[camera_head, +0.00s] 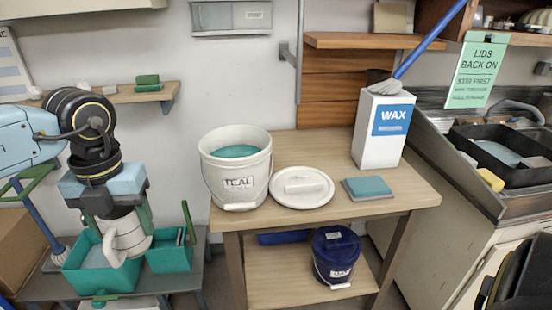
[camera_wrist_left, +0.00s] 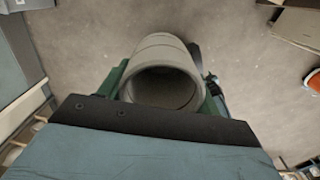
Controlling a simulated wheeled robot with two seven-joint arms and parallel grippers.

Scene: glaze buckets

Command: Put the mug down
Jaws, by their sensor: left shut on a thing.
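The mug (camera_head: 129,238) is off-white, with its handle toward the lower left in the head view. My left gripper (camera_head: 124,212) points down and is shut on it. The mug appears in front of two teal bins (camera_head: 90,270) on a low grey surface at the left; whether it touches them I cannot tell. In the left wrist view the mug (camera_wrist_left: 165,82) shows its round open mouth toward the camera, between the green fingers (camera_wrist_left: 162,92). My right gripper is not in view.
A wooden table (camera_head: 290,148) holds a white TEAL bucket (camera_head: 222,170), a white lid (camera_head: 317,198), a teal sponge (camera_head: 369,187) and a WAX box (camera_head: 378,145). A dark blue bucket (camera_head: 336,262) stands on its lower shelf. A sink (camera_head: 500,205) is at the right.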

